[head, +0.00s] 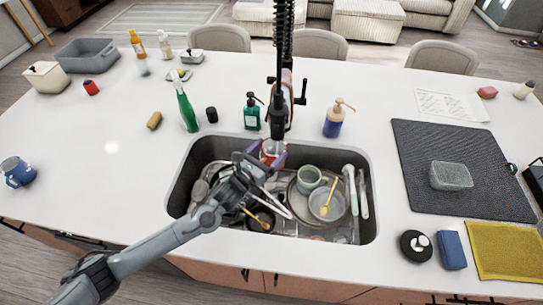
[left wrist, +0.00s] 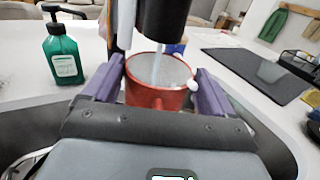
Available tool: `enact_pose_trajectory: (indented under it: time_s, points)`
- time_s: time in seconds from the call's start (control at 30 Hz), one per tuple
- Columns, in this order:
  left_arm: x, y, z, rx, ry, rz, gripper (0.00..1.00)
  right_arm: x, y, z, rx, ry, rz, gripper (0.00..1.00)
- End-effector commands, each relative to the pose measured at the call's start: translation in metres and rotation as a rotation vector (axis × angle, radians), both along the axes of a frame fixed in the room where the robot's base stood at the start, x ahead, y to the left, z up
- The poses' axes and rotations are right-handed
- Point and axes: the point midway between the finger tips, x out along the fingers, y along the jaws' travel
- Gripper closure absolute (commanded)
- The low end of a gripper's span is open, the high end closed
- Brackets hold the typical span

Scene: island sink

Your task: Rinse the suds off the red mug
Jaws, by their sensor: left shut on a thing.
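The red mug (left wrist: 160,95) is upright between the purple fingers of my left gripper (left wrist: 152,92), which is shut on it. In the left wrist view, a stream of water runs from the black faucet head (left wrist: 160,22) into the mug. A small white patch of suds (left wrist: 193,84) shows at its right rim. In the head view, the mug (head: 270,150) is partly hidden by the left gripper (head: 258,157), above the back of the sink (head: 187,172) and under the black faucet (head: 279,112). My right gripper is not seen.
The sink holds a green mug (head: 308,178), bowls, plates and utensils. Behind it stand a green soap pump (head: 251,116) and a blue bottle with a pump (head: 333,122). A dark drying mat (head: 420,150) with a clear container (head: 451,176) lies to the right. The counter's left middle is mostly clear.

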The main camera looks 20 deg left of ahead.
Motion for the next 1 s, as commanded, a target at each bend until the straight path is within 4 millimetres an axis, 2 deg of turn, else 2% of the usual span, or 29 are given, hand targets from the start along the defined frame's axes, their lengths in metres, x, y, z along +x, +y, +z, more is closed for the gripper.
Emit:
enact_pose_trajectory:
  time_s: [0.5,1.0]
  points:
    - [0.002,-0.009,0.002,-0.002,-0.003,-0.001,0.57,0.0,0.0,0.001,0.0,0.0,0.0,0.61]
    - [-0.031,-0.022,0.003,-0.001,-0.002,-0.002,0.57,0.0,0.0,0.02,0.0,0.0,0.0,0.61]
